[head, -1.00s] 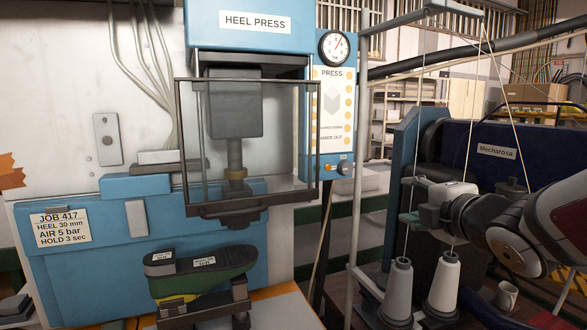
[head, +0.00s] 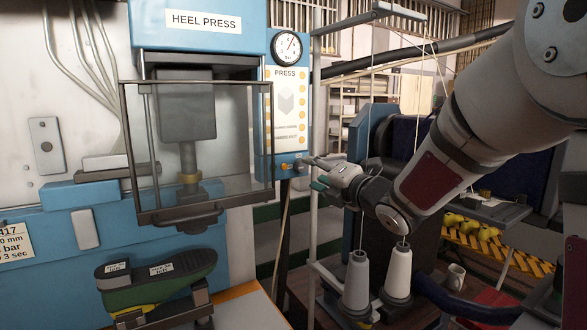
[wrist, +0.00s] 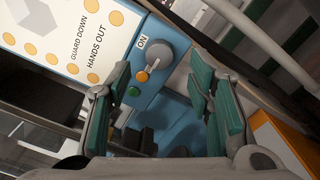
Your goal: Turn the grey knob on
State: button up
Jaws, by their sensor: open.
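The grey knob (wrist: 152,64) sits on the blue panel of the heel press, below a small white ON label (wrist: 142,42). An orange spot (wrist: 142,77) and a green button (wrist: 133,91) are close beside it. My gripper (wrist: 162,68) is open, with green-padded fingers on either side of the knob in the wrist view; I cannot tell whether they touch it. In the head view my gripper (head: 316,170) is at the right edge of the press panel, and its fingers largely hide the knob.
The heel press (head: 200,42) has a clear guard (head: 225,140) left of the panel. A thin upright pole (head: 314,120) and thread cones (head: 357,282) stand close to my arm.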

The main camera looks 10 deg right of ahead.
aim_at(304, 168)
jog(key=shift+x, duration=2.05)
grip_shut()
